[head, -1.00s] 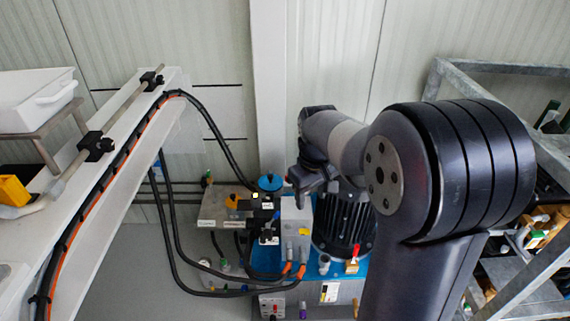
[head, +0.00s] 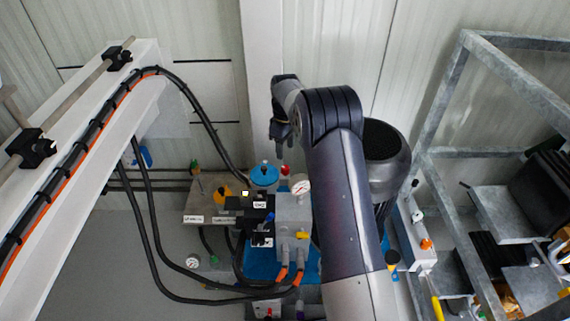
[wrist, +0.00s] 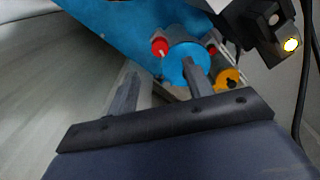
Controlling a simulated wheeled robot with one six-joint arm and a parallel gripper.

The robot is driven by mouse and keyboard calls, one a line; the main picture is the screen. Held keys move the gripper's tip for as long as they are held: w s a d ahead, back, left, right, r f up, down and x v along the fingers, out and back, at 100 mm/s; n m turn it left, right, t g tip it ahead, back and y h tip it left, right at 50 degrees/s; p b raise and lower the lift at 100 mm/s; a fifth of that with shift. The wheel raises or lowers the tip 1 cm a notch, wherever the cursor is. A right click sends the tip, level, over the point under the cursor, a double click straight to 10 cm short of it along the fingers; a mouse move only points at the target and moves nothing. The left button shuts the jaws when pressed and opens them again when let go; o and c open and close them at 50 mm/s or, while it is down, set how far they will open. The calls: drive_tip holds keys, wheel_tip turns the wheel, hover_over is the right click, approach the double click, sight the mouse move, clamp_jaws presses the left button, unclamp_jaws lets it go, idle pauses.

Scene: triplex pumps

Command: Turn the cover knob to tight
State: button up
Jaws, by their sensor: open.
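A round blue cap (head: 264,175) with a small knob on top sits on the pump unit in the head view. It also shows as a blue disc in the wrist view (wrist: 178,66), with a red knob (wrist: 160,47) beside it. No label marks the cover knob, so I cannot tell which knob it is. An orange knob (head: 222,195) stands left of the cap. My gripper (head: 280,132) is above and behind the cap in the head view, apart from it. In the wrist view my gripper (wrist: 160,86) has its fingers spread and empty; the right finger overlaps the cap.
A pressure gauge (head: 301,188) stands right of the cap. Black hoses (head: 150,240) loop on the left below a white beam (head: 95,140). A dark motor (head: 385,150) stands behind my arm. A metal rack (head: 450,100) fills the right.

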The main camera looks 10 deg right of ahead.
sight(285, 167)
wheel_tip(285, 167, down, 9)
drive_tip(key=shift+r+b, duration=0.2)
drive_tip(key=shift+b, duration=0.15)
drive_tip(key=shift+c, duration=0.6)
drive_tip(key=c, duration=0.9)
drive_tip(key=shift+m, duration=0.4)
drive_tip(key=m, duration=0.6)
drive_tip(key=shift+p, duration=0.3)
drive_tip(key=m, duration=0.7)
